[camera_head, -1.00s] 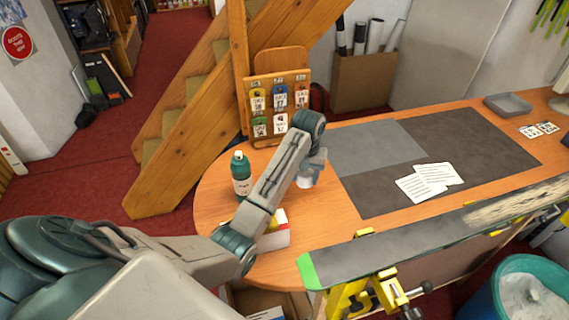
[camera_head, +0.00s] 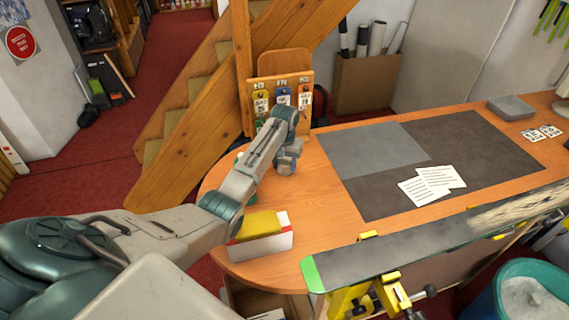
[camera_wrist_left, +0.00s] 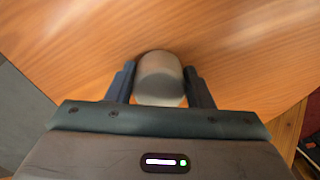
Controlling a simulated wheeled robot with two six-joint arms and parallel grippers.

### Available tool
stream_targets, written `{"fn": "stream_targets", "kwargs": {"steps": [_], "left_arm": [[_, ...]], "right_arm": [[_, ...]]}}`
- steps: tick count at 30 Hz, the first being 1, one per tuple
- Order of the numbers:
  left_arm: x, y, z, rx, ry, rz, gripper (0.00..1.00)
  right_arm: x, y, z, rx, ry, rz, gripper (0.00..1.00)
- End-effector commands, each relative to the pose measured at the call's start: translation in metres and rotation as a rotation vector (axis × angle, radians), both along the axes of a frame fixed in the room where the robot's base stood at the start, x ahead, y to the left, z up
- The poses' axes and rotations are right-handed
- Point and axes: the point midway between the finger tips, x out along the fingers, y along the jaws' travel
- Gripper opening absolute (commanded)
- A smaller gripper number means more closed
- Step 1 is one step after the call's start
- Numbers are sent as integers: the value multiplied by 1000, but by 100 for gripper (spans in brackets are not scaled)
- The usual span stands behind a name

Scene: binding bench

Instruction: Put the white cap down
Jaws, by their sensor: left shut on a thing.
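My left gripper (camera_head: 289,160) is over the left end of the wooden table, in front of the tag rack. In the left wrist view, the white cap (camera_wrist_left: 160,74) looks pale grey and sits between the two fingers of the left gripper (camera_wrist_left: 160,85), which is shut on it. Wood table surface fills the view beyond the cap. I cannot tell whether the cap touches the table. In the head view the cap is not clearly visible. My right gripper is not in view.
A teal bottle is mostly hidden behind my left arm. A white and red box with a yellow top (camera_head: 262,238) stands at the table's near left. A tag rack (camera_head: 283,92) stands at the back. Dark mats (camera_head: 470,150) with papers (camera_head: 432,185) lie to the right. Bare wood (camera_head: 310,200) lies between.

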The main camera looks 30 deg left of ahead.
Motion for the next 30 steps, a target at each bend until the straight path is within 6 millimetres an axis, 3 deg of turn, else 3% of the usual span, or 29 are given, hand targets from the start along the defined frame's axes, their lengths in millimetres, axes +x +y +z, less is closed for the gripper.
{"fn": "stream_targets", "kwargs": {"steps": [8, 9, 12, 23, 26, 30], "left_arm": [[0, 0, -2, 0, 0, 0, 26], [0, 0, -2, 0, 0, 0, 51], [0, 0, -2, 0, 0, 0, 69], [1, 0, 2, 1, -3, 0, 69], [1, 0, 12, 2, -5, 0, 69], [2, 1, 41, 3, -8, 1, 69]], "right_arm": [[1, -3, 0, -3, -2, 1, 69], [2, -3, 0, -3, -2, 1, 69], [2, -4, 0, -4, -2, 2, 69], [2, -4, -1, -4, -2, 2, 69], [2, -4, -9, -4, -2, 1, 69], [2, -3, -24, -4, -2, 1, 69]]}}
